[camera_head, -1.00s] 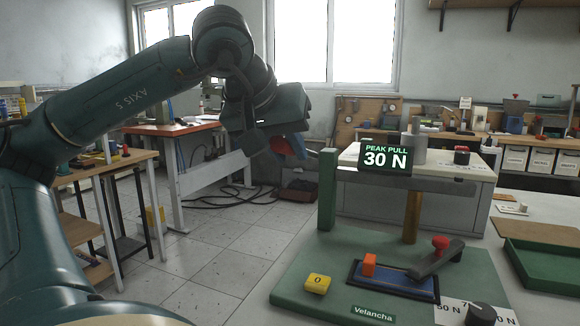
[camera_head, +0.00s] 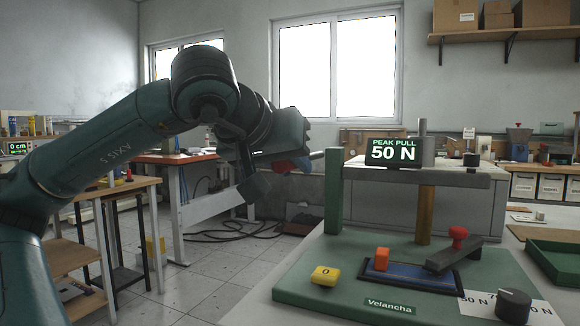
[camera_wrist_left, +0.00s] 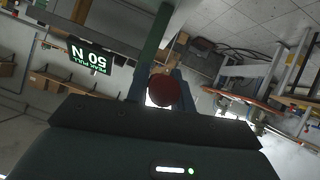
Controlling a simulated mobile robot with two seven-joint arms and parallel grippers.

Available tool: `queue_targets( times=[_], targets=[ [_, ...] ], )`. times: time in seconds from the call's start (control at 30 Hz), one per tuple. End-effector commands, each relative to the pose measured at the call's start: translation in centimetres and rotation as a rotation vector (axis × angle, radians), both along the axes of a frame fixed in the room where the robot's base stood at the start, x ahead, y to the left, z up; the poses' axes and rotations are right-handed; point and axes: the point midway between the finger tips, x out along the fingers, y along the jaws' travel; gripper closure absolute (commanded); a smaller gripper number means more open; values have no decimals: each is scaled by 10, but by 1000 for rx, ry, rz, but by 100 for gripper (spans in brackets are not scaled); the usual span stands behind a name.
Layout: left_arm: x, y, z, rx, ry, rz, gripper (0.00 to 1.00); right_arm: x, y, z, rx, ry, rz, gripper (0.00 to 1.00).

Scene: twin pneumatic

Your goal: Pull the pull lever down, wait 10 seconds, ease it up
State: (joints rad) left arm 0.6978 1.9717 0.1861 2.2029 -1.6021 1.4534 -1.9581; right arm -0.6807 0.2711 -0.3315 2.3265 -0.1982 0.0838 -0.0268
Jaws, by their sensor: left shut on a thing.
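The pull lever's grey bar (camera_head: 318,155) reaches left from the top of a green post (camera_head: 334,190) on the green board. Its round red knob (camera_wrist_left: 164,92) sits between the fingers in the left wrist view. My left gripper (camera_head: 286,165) is shut on this knob, which the gripper mostly hides in the head view. A display (camera_head: 393,151) above the board reads "PEAK PULL 50 N"; it shows upside down in the left wrist view (camera_wrist_left: 88,60). My right gripper is in neither view.
A black dial (camera_head: 513,305) stands at the front right. Tiled floor lies left of the board.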

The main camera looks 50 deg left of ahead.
Motion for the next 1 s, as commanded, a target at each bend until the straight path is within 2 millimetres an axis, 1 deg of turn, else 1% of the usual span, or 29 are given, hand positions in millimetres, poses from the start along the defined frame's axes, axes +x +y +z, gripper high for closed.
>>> queue_targets(
  times=[0.2, 0.23, 0.47, 0.77, 0.87, 1.0],
  targets=[
    [0, 0, 1, 1, -2, 0, 100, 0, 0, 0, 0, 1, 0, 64],
    [0, 0, 1, 1, -2, 0, 74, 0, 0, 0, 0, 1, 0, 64],
    [0, 0, 1, 0, 0, 0, 55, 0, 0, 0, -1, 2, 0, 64],
    [-2, -1, 2, 0, -1, 0, 55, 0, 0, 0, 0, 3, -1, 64],
    [-10, -4, 9, 1, -2, 0, 55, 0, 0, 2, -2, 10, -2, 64],
    [-32, -13, 24, 2, -5, -1, 55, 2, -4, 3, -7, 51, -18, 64]
  ],
)
